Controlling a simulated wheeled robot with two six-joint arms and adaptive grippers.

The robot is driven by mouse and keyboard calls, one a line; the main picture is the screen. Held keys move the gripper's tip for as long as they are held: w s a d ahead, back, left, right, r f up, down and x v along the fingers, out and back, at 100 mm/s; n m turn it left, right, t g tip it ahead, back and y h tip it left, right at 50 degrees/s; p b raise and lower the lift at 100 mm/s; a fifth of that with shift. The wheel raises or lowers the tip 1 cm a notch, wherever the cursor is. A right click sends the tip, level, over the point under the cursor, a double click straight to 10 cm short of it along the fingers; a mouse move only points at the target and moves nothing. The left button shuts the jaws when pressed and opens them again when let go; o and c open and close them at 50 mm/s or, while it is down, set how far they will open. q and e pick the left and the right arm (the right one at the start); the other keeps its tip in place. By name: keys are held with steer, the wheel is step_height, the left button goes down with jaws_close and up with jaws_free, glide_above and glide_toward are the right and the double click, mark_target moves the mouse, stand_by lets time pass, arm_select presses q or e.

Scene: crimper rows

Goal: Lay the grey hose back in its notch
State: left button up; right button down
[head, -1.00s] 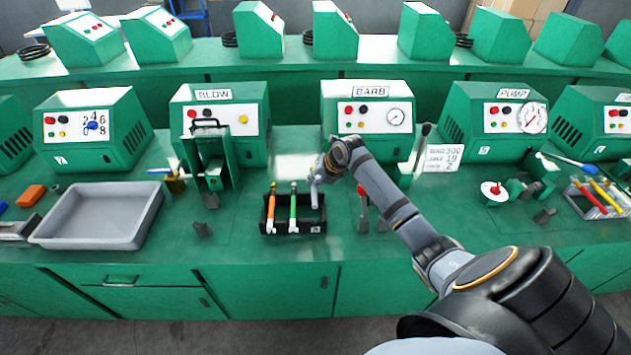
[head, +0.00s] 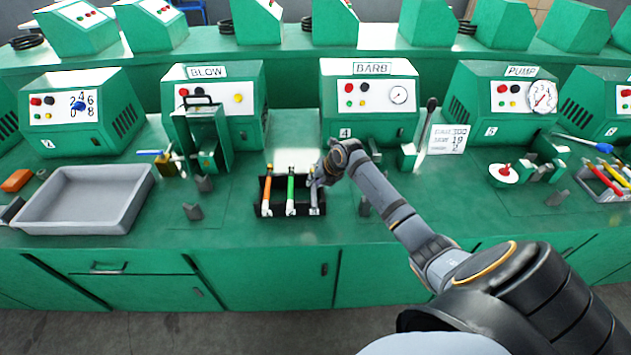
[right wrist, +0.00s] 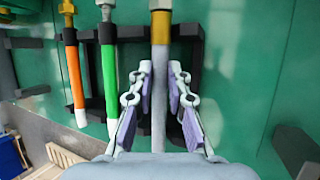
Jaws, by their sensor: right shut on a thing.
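The black rack (head: 283,209) lies on the green bench in the middle of the head view. An orange hose (head: 267,195) and a green hose (head: 291,193) lie side by side in it. The grey hose (head: 314,199) is at the rack's right side, parallel to them. In the right wrist view the grey hose (right wrist: 159,95) with its brass end runs between the fingers of my right gripper (right wrist: 160,70), which is shut on it. The rack's right part shows behind it; I cannot tell whether the hose is fully seated in the notch. My left gripper is not in view.
A grey tray (head: 137,221) stands at the left. A green press (head: 207,140) with a handle stands behind and left of the rack. The BARB machine (head: 369,105) is behind it, with a lever (head: 428,122) at its right.

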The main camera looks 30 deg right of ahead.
steer(key=c, duration=1.2)
jaws_free()
steer(key=shift+r, duration=0.1)
steer(key=v, duration=1.2)
